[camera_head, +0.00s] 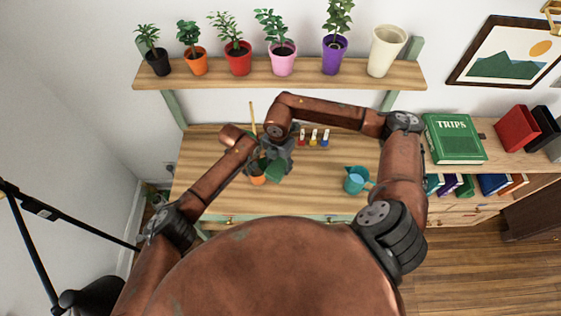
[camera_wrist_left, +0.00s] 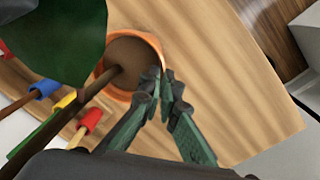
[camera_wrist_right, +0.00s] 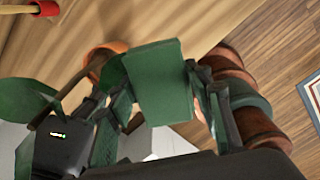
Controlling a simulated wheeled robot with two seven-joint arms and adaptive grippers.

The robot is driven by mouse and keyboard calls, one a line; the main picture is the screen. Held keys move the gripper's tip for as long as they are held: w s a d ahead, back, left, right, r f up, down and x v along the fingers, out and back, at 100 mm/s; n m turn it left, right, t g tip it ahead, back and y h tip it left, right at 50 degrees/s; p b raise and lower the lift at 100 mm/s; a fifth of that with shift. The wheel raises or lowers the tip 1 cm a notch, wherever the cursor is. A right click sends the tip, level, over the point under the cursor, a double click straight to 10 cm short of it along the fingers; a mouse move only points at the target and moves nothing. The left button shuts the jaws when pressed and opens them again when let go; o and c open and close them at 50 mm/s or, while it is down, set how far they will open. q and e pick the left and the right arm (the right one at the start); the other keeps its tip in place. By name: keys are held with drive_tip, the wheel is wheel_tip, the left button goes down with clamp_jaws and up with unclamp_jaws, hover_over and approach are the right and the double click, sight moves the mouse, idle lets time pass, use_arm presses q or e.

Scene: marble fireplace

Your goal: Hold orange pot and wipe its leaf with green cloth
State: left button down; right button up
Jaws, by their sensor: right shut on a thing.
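The orange pot (camera_wrist_left: 148,86) stands on the wooden table with a brown stem rising from its soil; it also shows in the head view (camera_head: 257,180). A large green leaf (camera_wrist_left: 60,35) fills the upper left of the left wrist view. My left gripper (camera_wrist_left: 166,84) is at the pot's rim with its fingertips close together; whether they pinch it is unclear. My right gripper (camera_wrist_right: 163,98) is shut on the green cloth (camera_wrist_right: 158,75), above the table near the pot. In the right wrist view the leaf (camera_wrist_right: 25,100) lies left of the cloth; I cannot tell whether they touch.
Several colored-handled tools (camera_head: 313,137) lie at the table's back. A teal watering can (camera_head: 355,180) stands to the right. A wall shelf (camera_head: 270,74) above holds several potted plants, another orange pot (camera_head: 195,64) among them.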

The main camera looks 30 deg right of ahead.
drive_tip(key=shift+s+a, duration=0.35)
drive_tip(key=shift+a, duration=0.15)
drive_tip(key=shift+w+d, duration=0.5)
drive_tip(key=shift+d, duration=0.4)
drive_tip(key=shift+w+d, duration=0.5)
drive_tip(key=shift+d, duration=0.35)
drive_tip(key=shift+s+a+f, duration=0.1)
drive_tip(key=shift+s+a, duration=0.2)
drive_tip(key=shift+a, duration=0.2)
drive_tip(key=shift+s+a, duration=0.25)
drive_tip(key=shift+a, duration=0.2)
drive_tip(key=shift+s+a, duration=0.45)
drive_tip(key=shift+a, duration=0.35)
drive_tip(key=shift+w+d, duration=0.5)
drive_tip(key=shift+d, duration=0.4)
drive_tip(key=shift+w+d, duration=0.5)
drive_tip(key=shift+d, duration=0.4)
drive_tip(key=shift+s+a, duration=0.25)
drive_tip(key=shift+a, duration=0.2)
drive_tip(key=shift+s+a, duration=0.2)
drive_tip(key=shift+a, duration=0.25)
drive_tip(key=shift+s+d+r, duration=0.25)
drive_tip(key=shift+s+r, duration=0.2)
drive_tip(key=shift+r, duration=0.25)
drive_tip(key=shift+s+d+r, duration=0.25)
drive_tip(key=shift+s+r, duration=0.2)
drive_tip(key=shift+r, duration=0.25)
drive_tip(key=shift+s+d+r, duration=0.25)
drive_tip(key=shift+s+r, duration=0.2)
drive_tip(key=shift+r, duration=0.25)
